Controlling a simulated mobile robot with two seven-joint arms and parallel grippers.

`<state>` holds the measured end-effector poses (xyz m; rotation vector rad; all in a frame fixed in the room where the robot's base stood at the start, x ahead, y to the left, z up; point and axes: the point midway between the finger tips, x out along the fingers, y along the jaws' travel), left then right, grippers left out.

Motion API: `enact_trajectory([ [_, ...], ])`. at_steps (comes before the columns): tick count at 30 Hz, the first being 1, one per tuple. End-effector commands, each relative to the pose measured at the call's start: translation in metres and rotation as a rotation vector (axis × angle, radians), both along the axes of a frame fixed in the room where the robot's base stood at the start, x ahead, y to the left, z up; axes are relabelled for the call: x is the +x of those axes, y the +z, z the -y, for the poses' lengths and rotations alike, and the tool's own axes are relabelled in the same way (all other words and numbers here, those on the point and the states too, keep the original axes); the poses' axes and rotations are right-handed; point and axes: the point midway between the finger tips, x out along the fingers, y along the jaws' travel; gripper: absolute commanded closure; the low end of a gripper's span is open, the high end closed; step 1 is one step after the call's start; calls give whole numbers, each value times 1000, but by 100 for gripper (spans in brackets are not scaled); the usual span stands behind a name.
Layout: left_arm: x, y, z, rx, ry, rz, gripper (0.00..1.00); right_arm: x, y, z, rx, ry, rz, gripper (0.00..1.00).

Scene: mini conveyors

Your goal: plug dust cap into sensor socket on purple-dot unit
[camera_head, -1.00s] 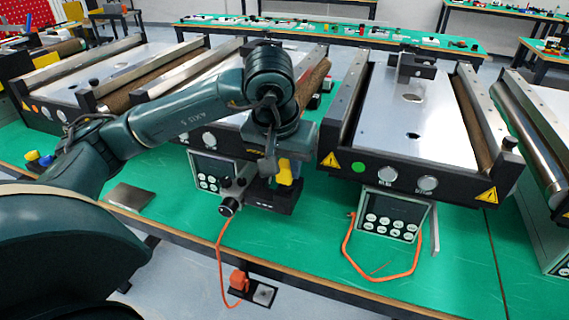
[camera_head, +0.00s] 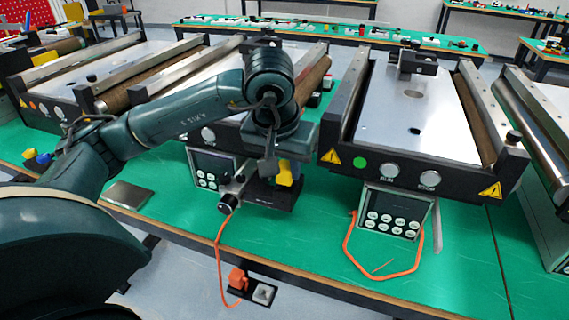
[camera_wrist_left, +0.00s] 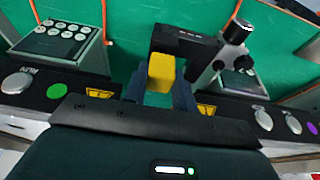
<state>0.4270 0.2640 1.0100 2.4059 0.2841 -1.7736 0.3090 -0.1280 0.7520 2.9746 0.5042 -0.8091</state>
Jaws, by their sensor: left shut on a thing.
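My left gripper (camera_head: 280,172) reaches down in front of the purple-dot unit. It is shut on a yellow block-shaped piece, which I take for the dust cap (camera_wrist_left: 161,72); the piece also shows in the head view (camera_head: 285,175). The purple dot (camera_wrist_left: 294,125) shows at the right of the left wrist view; my arm covers it in the head view. A black bracket (camera_wrist_left: 185,42) with a knob (camera_wrist_left: 238,31) stands just beyond the yellow piece. I cannot tell whether they touch. The sensor socket's opening cannot be made out. My right gripper is out of view.
The green-dot unit (camera_head: 420,165) stands to the right, with its keypad panel (camera_head: 392,215) in front. An orange cable (camera_head: 345,250) lies by that panel; another (camera_head: 218,255) hangs over the bench edge. A flat grey plate (camera_head: 130,195) lies at the left. Bare green mat separates the panels.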

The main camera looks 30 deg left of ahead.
Motion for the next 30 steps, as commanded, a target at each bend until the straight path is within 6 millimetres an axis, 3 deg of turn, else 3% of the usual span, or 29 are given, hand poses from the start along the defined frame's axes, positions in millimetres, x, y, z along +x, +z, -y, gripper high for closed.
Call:
enact_trajectory([
  [17,0,-16,0,0,0,1,96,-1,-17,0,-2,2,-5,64],
  [18,0,-15,0,0,0,1,72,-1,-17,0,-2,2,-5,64],
  [27,0,-14,0,0,0,0,48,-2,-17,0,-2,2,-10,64],
  [30,0,-15,0,0,0,0,48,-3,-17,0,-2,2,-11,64],
])
